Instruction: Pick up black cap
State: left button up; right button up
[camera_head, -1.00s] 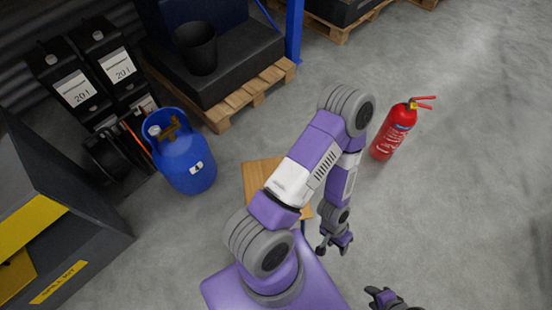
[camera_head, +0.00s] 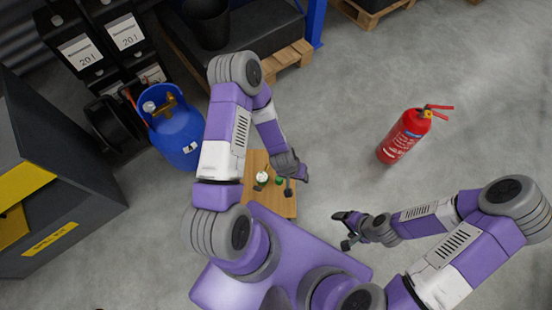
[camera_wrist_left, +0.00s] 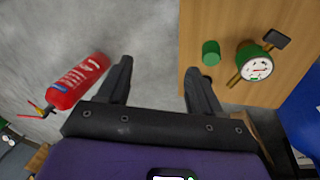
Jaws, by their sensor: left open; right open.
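A small wooden table (camera_head: 284,207) holds a round white-faced gauge with a green body and brass parts (camera_head: 262,177) and a green cylinder (camera_head: 279,181). They show larger in the left wrist view, as the gauge (camera_wrist_left: 257,69) and the cylinder (camera_wrist_left: 210,52). A flat black piece (camera_wrist_left: 277,39) sits at the gauge's brass end. My left gripper (camera_head: 297,182) is open and empty beside the table's right edge. My right gripper (camera_head: 341,231) is open and empty over the floor.
A red fire extinguisher (camera_head: 402,138) stands on the floor to the right. A blue gas cylinder (camera_head: 176,138) stands left of the table. A dark bin with a yellow label (camera_head: 50,238) is at far left. The floor at right is open.

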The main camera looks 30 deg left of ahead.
pick_arm(q)
jog(key=w+a+f+n+y, duration=0.1)
jog(key=w+a+f, duration=0.1)
jog(key=w+a, duration=0.1)
jog(key=w+a+f+g+y, duration=0.1)
jog(key=w+a+f, duration=0.1)
jog(key=a, duration=0.2)
jog(key=w+a+f+n+b, duration=0.1)
jog(key=w+a+f, duration=0.1)
jog(key=w+a, duration=0.1)
jog(key=shift+w+a+n+y, duration=0.3)
jog(key=shift+a+y, duration=0.1)
jog(key=shift+a, duration=0.1)
jog(key=shift+w+a+f+g, duration=0.2)
jog(key=shift+a+f+g, duration=0.1)
jog(key=shift+a+g, duration=0.15)
jog(key=shift+f+b, duration=0.3)
jog(key=shift+f, duration=0.15)
jog(key=f+b, duration=0.1)
jog(key=f, duration=0.1)
jog(key=f+b, duration=0.1)
jog(key=f, duration=0.1)
jog(key=f+b, duration=0.1)
jog(key=f, duration=0.2)
jog(key=shift+s+a, duration=0.1)
jog(key=shift+s, duration=0.2)
jog(key=shift+r, duration=0.1)
jog(key=shift+c, duration=0.3)
